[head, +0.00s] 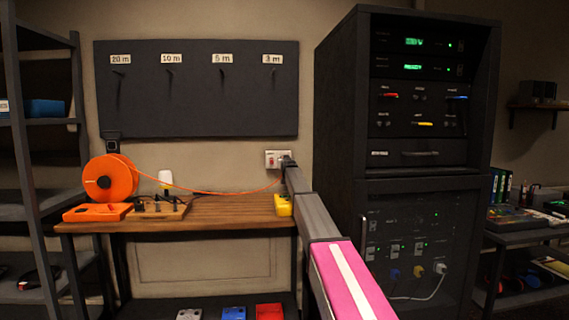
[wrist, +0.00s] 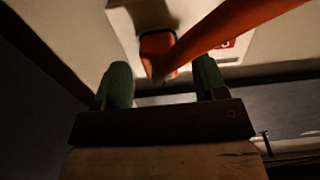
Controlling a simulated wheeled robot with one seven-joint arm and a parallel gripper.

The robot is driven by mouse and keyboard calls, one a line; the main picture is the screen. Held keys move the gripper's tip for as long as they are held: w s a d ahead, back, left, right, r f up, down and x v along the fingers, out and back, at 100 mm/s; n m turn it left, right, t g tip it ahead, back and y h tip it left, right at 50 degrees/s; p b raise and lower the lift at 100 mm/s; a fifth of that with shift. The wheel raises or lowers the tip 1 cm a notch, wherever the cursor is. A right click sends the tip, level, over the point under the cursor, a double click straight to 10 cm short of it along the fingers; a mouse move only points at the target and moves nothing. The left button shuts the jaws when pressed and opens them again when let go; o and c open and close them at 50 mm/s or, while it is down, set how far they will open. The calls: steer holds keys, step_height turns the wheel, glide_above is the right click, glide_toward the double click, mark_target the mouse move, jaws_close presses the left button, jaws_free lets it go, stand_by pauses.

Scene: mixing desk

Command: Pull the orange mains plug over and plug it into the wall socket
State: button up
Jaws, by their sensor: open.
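The orange plug (wrist: 158,47) is against the white wall socket plate (wrist: 122,18) in the wrist view. I cannot tell how deep it sits. Its orange cable (wrist: 235,22) crosses close to the camera towards the upper right. My gripper (wrist: 161,80) is open, its two green fingers apart on either side below the plug and touching nothing that I can see. In the head view the wall socket (head: 272,158) with a red switch is above the desk's right end. My arm's end hides the socket's right part and the plug. The cable (head: 215,191) hangs from the orange reel (head: 108,178) to the socket.
The wooden desk (head: 235,209) holds an orange case (head: 97,212), a white-topped lamp (head: 166,179) and a yellow object (head: 283,205) below the socket. A tall black rack (head: 341,120) stands close to the right of my arm. A dark length board (head: 200,108) hangs above.

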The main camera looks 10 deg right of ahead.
steer(key=s, duration=0.8)
steer(key=shift+s, duration=0.35)
